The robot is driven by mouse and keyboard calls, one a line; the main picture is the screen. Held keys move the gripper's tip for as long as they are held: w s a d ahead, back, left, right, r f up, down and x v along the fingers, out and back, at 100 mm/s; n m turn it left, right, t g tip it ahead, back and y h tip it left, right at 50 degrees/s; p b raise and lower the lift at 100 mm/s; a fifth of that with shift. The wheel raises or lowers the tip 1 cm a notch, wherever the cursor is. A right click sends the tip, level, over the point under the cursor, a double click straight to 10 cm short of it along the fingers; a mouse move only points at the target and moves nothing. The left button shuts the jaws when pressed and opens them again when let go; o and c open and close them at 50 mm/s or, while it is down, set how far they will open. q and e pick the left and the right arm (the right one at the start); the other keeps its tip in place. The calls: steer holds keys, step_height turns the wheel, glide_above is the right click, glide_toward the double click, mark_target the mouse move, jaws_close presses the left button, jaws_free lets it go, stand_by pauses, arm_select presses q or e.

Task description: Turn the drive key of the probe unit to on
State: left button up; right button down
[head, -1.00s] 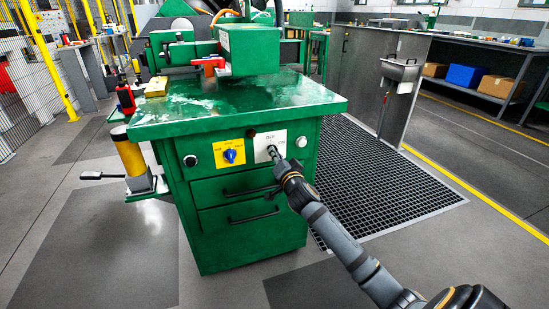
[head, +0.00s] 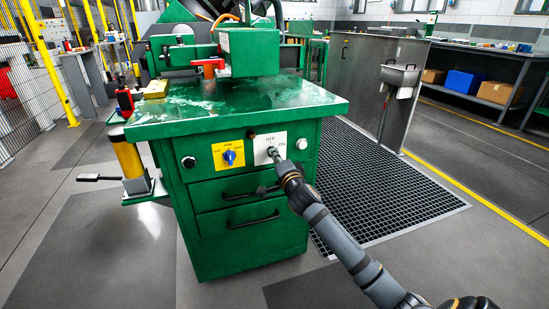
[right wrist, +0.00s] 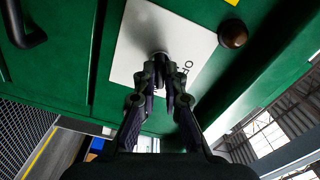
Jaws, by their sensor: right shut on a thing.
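The green probe unit (head: 250,240) stands in the middle of the head view. Its front carries a white plate (head: 262,145) marked OFF at the top and ON at the right; it also shows in the right wrist view (right wrist: 135,50). The drive key (right wrist: 161,57) is in the middle of this plate, mostly hidden by my fingers, so its angle cannot be told. My right gripper (right wrist: 161,88) is shut on the drive key, close in front of the plate, and shows from behind in the head view (head: 277,158). My left gripper is not in view.
Left of the plate are a yellow plate with a blue selector (head: 229,156) and a black knob (head: 188,162). A white button (head: 302,144) is to the right. A dark knob (right wrist: 233,34) is above the plate. Drawer handles (head: 253,220) stick out below.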

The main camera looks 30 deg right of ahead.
steer(key=m+b, duration=0.2)
steer(key=m, duration=0.1)
steer(key=shift+f+m, duration=0.15)
steer(key=shift+m, duration=0.25)
steer(key=c, duration=1.9)
jaws_free()
steer(key=shift+m, duration=0.3)
steer(key=o, duration=0.7)
steer(key=v, duration=0.7)
